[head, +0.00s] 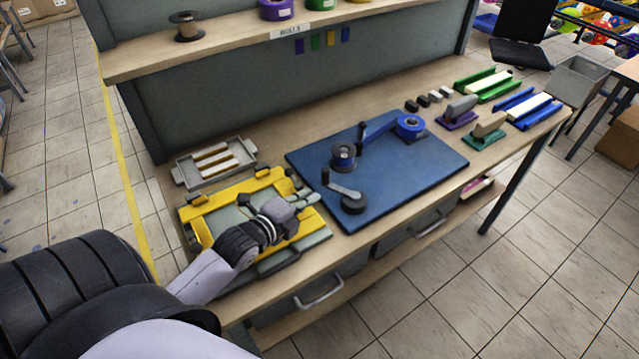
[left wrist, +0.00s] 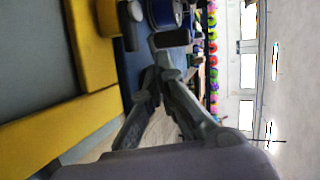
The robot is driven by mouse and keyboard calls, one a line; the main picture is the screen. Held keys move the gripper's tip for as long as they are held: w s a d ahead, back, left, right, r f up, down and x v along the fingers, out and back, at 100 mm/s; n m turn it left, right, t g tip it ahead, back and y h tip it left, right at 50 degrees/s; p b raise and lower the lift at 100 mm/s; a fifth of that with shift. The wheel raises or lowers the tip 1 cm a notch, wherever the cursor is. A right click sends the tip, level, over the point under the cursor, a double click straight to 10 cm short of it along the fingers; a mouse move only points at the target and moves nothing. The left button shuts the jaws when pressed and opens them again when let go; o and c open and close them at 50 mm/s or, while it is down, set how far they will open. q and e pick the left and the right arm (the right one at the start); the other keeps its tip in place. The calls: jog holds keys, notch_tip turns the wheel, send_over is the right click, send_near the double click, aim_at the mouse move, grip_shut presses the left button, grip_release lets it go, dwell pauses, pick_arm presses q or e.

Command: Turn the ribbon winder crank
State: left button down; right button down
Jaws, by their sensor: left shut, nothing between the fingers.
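The ribbon winder stands on a blue board (head: 410,178) on the bench. Its grey crank (head: 346,191) has an arm running from a round dark hub to an upright dark knob (head: 325,177) at its left end. A dark spool (head: 343,157) stands behind the crank. My left gripper (head: 312,198) is over the yellow frame, just left of the crank, with its fingers pointing toward it. In the left wrist view the fingertips (left wrist: 158,72) are together and empty, with a dark piece, perhaps the crank knob (left wrist: 170,39), just beyond them. My right gripper is not in view.
The yellow frame (head: 195,221) lies under my left arm. A grey tray (head: 182,178) with pale bars is behind it. Stamps, blocks and coloured holders occupy the bench's right end. A shelf (head: 240,45) overhangs the back.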

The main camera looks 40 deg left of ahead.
aim_at(329, 180)
pick_arm(q)
jog(key=shift+r+p+x, duration=0.2)
jog(key=shift+p+x, duration=0.05)
jog(key=shift+x, duration=0.55)
jog(key=shift+r+p+x, duration=0.15)
jog(key=shift+p+x, duration=0.05)
jog(key=shift+x, duration=0.6)
jog(key=shift+r+p+x, duration=0.2)
jog(key=shift+p+x, duration=0.05)
jog(key=shift+x, duration=0.6)
jog(key=shift+w+h, duration=0.25)
jog(key=shift+h, duration=0.05)
